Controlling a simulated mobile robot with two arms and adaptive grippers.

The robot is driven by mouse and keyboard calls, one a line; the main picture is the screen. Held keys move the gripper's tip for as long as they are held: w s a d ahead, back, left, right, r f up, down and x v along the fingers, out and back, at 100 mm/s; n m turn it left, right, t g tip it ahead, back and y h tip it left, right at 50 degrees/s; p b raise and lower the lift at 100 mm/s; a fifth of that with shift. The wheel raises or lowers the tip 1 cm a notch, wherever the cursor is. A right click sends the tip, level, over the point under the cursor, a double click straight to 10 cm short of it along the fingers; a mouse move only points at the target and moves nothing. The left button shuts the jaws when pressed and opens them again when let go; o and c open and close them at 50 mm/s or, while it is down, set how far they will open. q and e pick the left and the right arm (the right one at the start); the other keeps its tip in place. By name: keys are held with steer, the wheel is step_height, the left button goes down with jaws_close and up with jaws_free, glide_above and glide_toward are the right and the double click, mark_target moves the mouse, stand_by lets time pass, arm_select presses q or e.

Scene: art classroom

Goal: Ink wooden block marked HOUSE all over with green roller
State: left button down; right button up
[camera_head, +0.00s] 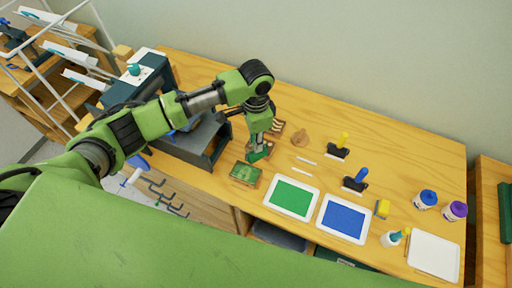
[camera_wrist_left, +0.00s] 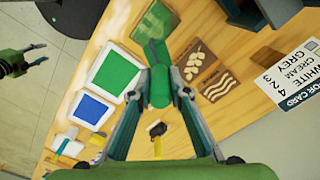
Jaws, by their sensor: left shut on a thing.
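My left gripper (camera_head: 258,128) is shut on the green roller's handle, which shows between the fingers (camera_wrist_left: 159,88) in the left wrist view. The green roller (camera_head: 258,153) points down close to the wooden block (camera_head: 244,174). The block lies flat on the table; its upper face is largely green, with brown patches, and also shows in the wrist view (camera_wrist_left: 154,20). I cannot read its marking or tell whether the roller touches it. The green ink tray (camera_head: 291,197) is just right of the block. What looks like my right gripper (camera_wrist_left: 14,63) shows at the wrist view's left edge; its jaws are unclear.
The blue ink tray (camera_head: 343,218), a blue-handled roller (camera_head: 356,181) and a yellow-handled roller (camera_head: 338,149) are to the right. A leaf block (camera_wrist_left: 195,66) and a wave block (camera_wrist_left: 218,84) lie beside the roller. A grey press (camera_head: 190,143) stands left.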

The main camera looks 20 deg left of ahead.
arm_select(q)
steer(key=shift+w+r, duration=0.15)
steer(key=shift+r, duration=0.55)
steer(key=shift+s+r, duration=0.2)
steer(key=shift+r, duration=0.1)
steer(key=shift+w, duration=0.1)
